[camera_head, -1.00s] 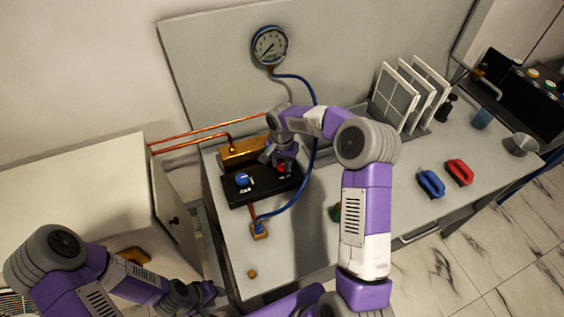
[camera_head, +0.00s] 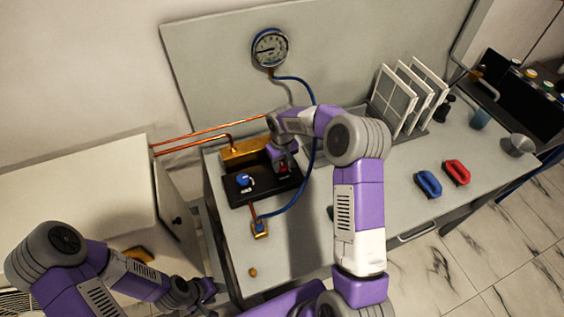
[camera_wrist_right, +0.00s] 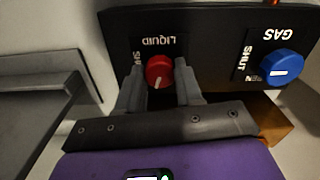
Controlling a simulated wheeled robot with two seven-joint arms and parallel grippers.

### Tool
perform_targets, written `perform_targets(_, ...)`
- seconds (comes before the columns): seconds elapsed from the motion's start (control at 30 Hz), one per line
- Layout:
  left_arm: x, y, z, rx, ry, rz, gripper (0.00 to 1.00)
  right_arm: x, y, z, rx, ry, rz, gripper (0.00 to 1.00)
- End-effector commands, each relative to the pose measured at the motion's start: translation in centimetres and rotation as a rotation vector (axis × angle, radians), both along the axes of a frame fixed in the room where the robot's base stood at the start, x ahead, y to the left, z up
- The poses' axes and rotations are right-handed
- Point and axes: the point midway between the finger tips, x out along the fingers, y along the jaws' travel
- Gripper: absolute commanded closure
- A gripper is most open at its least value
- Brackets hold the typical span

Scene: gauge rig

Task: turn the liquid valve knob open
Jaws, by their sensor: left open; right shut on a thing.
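The red liquid knob (camera_wrist_right: 159,71) sits on the black valve panel (camera_wrist_right: 205,40) beside a "LIQUID" label. Its white mark points toward the bottom of the right wrist view, tilted slightly left. My right gripper (camera_wrist_right: 160,88) has a finger on each side of the knob and is shut on it. In the head view the right gripper (camera_head: 283,166) largely covers the red knob. The blue gas knob (camera_wrist_right: 282,67) is beside it on the panel, with "GAS" and "SHUT" labels. My left gripper (camera_head: 208,289) is open and empty, low at the left, away from the panel.
A round gauge (camera_head: 270,48) hangs on the back board, with a blue hose (camera_head: 313,150) running down past my right arm. A brass block (camera_head: 246,150) with copper pipes is behind the panel. Blue (camera_head: 428,184) and red (camera_head: 457,172) handled tools lie on the right.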

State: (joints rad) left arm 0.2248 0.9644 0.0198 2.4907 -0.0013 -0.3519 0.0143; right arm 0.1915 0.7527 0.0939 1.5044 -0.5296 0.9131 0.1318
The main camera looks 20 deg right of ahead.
Motion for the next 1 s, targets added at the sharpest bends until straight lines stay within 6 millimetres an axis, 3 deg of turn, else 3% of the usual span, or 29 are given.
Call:
perform_targets(0.4,0.0,0.0,0.68,0.0,0.0,0.0,0.57,0.02,0.0,0.07,-0.001,-0.001,0.274,0.95)
perform_targets(1.0,-0.01,-0.01,0.81,0.0,0.0,0.0,0.57,0.01,-0.01,0.02,-0.001,-0.001,0.354,0.95)
